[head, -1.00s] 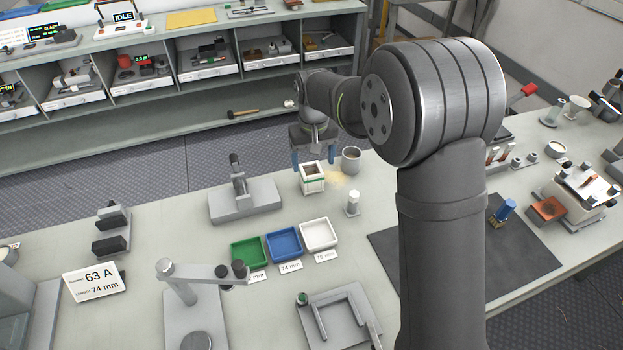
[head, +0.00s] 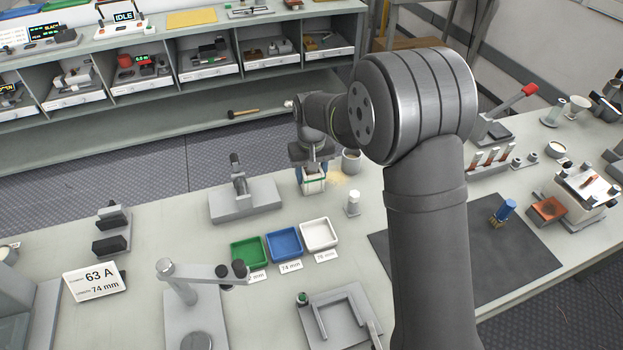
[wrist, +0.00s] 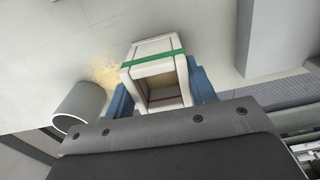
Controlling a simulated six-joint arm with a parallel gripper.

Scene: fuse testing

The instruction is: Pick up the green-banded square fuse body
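The square fuse body (head: 314,186) is a cream, hollow, box-shaped piece with a green band, standing upright on the bench. In the wrist view its open top and green band (wrist: 157,61) show between my blue fingers. My gripper (head: 313,177) is lowered over it, with one finger at its left side and one at its right. In the wrist view the gripper (wrist: 160,92) has its fingers very close to both sides. I cannot make out whether they press on it. The gripper hides the upper part of the body in the head view.
A grey cup (head: 351,161) stands close to the right, with spilled sand beside it. A small white cylinder (head: 353,203) stands in front. A grey fixture (head: 243,200) is at the left. Green (head: 233,252), blue (head: 268,243) and white (head: 304,235) trays lie nearer.

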